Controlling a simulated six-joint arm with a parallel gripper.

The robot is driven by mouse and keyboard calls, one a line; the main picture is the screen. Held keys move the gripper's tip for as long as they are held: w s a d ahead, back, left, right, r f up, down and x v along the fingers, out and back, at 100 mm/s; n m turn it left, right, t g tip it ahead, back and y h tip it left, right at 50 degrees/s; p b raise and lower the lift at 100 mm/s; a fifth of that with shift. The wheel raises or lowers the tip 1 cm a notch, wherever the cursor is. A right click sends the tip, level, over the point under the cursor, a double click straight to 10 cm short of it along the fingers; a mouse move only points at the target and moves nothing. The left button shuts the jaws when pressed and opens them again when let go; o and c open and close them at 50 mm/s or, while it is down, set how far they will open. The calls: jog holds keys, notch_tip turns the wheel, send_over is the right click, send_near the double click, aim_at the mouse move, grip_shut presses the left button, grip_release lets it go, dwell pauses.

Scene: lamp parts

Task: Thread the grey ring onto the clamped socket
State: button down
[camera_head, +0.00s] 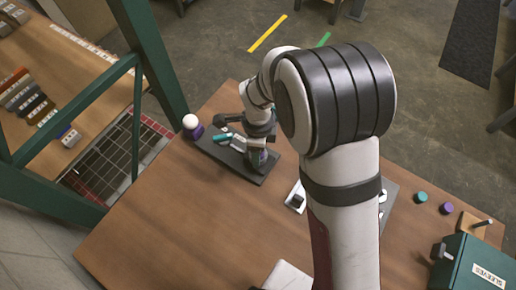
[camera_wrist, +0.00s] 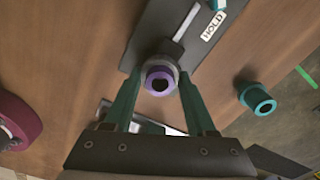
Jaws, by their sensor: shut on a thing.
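In the wrist view, the purple socket (camera_wrist: 159,82) shows its round open end between my fingers. The grey ring (camera_wrist: 157,64) shows as a grey band around and behind the purple rim; how far it sits along the socket I cannot tell. My gripper (camera_wrist: 160,84) has its two teal fingers closed on either side of the ring. In the head view, my gripper (camera_head: 258,150) is low over the dark base plate (camera_head: 240,171), with a bit of purple at its tips. My own arm hides much of this area.
The plate also bears a HOLD label (camera_wrist: 213,26) and a pale rod (camera_wrist: 186,22). A teal hollow part (camera_wrist: 258,98) lies to the right, and a dark red round part (camera_wrist: 16,122) to the left. The table's front left is clear.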

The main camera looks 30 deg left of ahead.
jog(key=m, duration=0.3)
jog(key=shift+d, duration=0.1)
jog(key=c, duration=0.6)
grip_release()
jog(key=shift+f+m, duration=0.1)
jog(key=shift+m, duration=0.6)
jog(key=o, duration=0.5)
jog(key=shift+c, duration=0.2)
